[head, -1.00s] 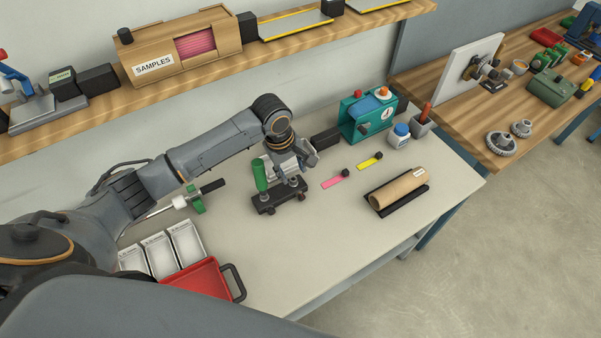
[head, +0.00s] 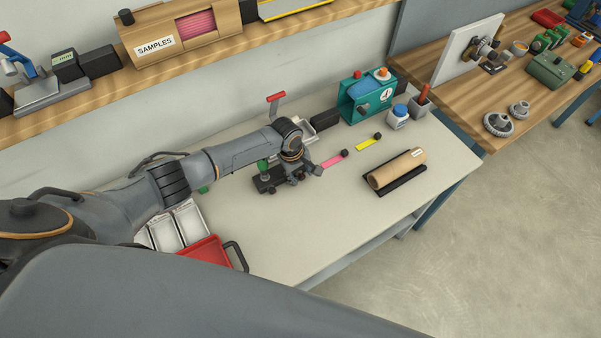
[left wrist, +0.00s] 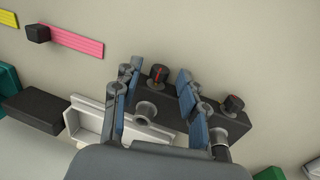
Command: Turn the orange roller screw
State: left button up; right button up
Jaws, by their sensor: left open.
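A black fixture block (left wrist: 165,103) carries two dark knobs on its side. One knob with a red-orange mark (left wrist: 158,74) lies between the fingertips of my left gripper (left wrist: 159,72) in the left wrist view. The fingers are open on either side of it; I cannot tell whether they touch it. The other dark knob (left wrist: 233,103) is to the right, outside the fingers. In the head view my left gripper (head: 298,178) is at the fixture (head: 266,184), which has a green handle (head: 263,166) and is partly hidden by the gripper. My right gripper is not in view.
A pink strip (head: 333,160) and a yellow strip (head: 367,144) lie right of the fixture. A brown roll (head: 397,169) rests on a black holder. A teal device (head: 366,103) stands behind. A red tray (head: 203,252) is at the front left. The front bench middle is clear.

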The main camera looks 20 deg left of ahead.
pick_arm(q)
grip_shut()
jog(key=shift+w+d, duration=0.15)
jog(key=shift+w+d+f+g+y+b, duration=0.15)
jog(key=shift+g+y+b, duration=0.4)
jog(key=shift+g, duration=0.25)
jog(key=g+y+b, duration=0.1)
jog(key=b, duration=0.1)
jog(key=g+y+b, duration=0.1)
jog(key=b, duration=0.1)
jog(key=shift+w+d+f+g, duration=0.1)
jog(key=shift+w+f+g, duration=0.1)
jog(key=shift+g, duration=0.1)
jog(key=shift+r+b, duration=0.15)
jog(key=shift+b, duration=0.35)
jog(key=shift+r+y, duration=0.1)
jog(key=shift+y, duration=0.15)
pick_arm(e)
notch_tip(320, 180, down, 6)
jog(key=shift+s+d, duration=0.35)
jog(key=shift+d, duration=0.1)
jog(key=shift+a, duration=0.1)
